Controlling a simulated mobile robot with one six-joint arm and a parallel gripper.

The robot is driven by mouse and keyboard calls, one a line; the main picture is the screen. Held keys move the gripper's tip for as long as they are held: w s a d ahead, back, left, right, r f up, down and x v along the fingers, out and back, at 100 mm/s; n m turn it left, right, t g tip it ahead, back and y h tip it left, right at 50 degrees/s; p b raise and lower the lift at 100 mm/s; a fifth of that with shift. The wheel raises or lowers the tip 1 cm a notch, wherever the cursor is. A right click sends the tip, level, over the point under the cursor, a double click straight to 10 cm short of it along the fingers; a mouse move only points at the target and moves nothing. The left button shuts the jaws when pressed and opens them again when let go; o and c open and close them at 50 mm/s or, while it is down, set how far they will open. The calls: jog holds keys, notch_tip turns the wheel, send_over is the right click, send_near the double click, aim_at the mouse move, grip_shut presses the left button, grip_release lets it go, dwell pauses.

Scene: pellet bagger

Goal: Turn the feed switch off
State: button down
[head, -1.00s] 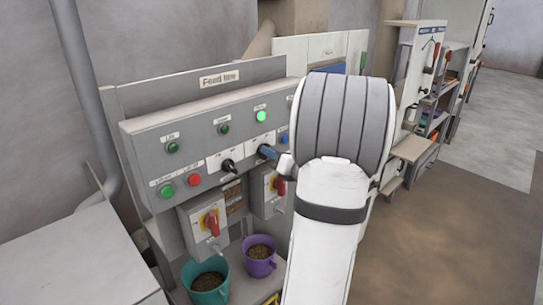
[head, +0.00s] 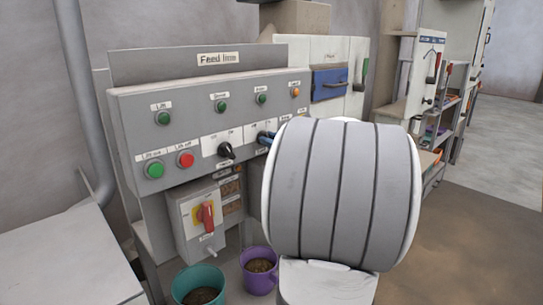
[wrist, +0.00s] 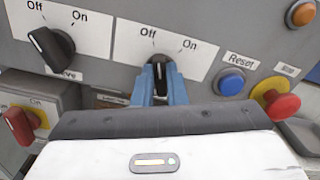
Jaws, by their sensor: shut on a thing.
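The grey control panel (head: 133,130) carries two black rotary switches. My gripper's blue fingers (wrist: 163,85) are shut on the black knob of the right-hand one, taken as the feed switch (wrist: 159,63). Its white plate reads Off at upper left and On at upper right. The knob stands nearly upright in the wrist view; its exact setting is hard to tell. Its lower label is hidden by my gripper. In the head view my arm covers much of the right side, and a blue fingertip (head: 266,137) shows at the switch.
The other rotary switch (wrist: 50,48) points toward Off. A blue Reset button (wrist: 231,81) and a red stop button (wrist: 278,100) sit right of my gripper. A red-handled isolator (head: 207,216) is below the panel. Teal (head: 199,283) and purple (head: 258,270) buckets stand underneath.

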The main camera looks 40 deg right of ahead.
jog(key=shift+f+n+b, duration=0.15)
jog(key=shift+n+b, duration=0.85)
jog(key=shift+b, duration=0.2)
jog(key=c, duration=1.5)
grip_release()
jog(key=shift+o, duration=0.2)
jog(key=s, duration=0.7)
jog(key=shift+s+d, duration=0.25)
jog(key=shift+s, duration=0.15)
